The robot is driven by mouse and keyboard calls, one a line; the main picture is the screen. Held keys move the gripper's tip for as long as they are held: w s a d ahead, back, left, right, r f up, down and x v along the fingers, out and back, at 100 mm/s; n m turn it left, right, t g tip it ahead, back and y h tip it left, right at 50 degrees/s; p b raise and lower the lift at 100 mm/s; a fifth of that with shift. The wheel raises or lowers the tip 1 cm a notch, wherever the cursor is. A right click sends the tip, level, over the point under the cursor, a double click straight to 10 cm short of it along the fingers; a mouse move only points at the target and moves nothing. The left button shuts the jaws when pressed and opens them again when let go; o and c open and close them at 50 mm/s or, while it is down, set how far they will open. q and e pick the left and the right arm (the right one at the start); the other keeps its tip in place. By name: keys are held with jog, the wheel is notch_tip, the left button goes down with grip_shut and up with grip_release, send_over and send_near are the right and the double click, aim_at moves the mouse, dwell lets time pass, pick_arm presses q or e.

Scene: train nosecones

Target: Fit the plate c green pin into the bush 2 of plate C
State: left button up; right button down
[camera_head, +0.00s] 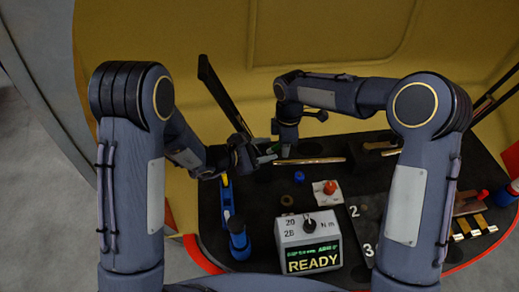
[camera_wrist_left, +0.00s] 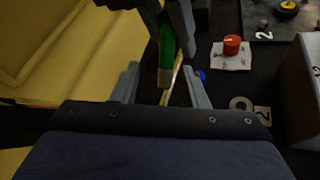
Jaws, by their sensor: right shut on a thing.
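A green pin (camera_wrist_left: 166,45) with a pale brass-coloured part near its lower end stands out in the left wrist view. It also shows as a small green patch in the head view (camera_head: 275,127). My right gripper (camera_head: 287,148) is shut on it; its fingers come in from the top of the left wrist view (camera_wrist_left: 172,28). My left gripper (camera_head: 258,158) is close beside it, its fingers apart on either side below the green part in the wrist view (camera_wrist_left: 163,85). Contact there cannot be told. I cannot make out plate C or its bush 2 for certain.
A grey box reading READY (camera_head: 309,243) stands at the front of the black table. Behind it are a red knob on a white plate (camera_head: 328,190), a blue cap (camera_head: 299,176) and a brass strip (camera_head: 310,161).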

pick_arm(q)
grip_shut()
pick_arm(e)
jog(key=c, duration=1.3)
grip_release()
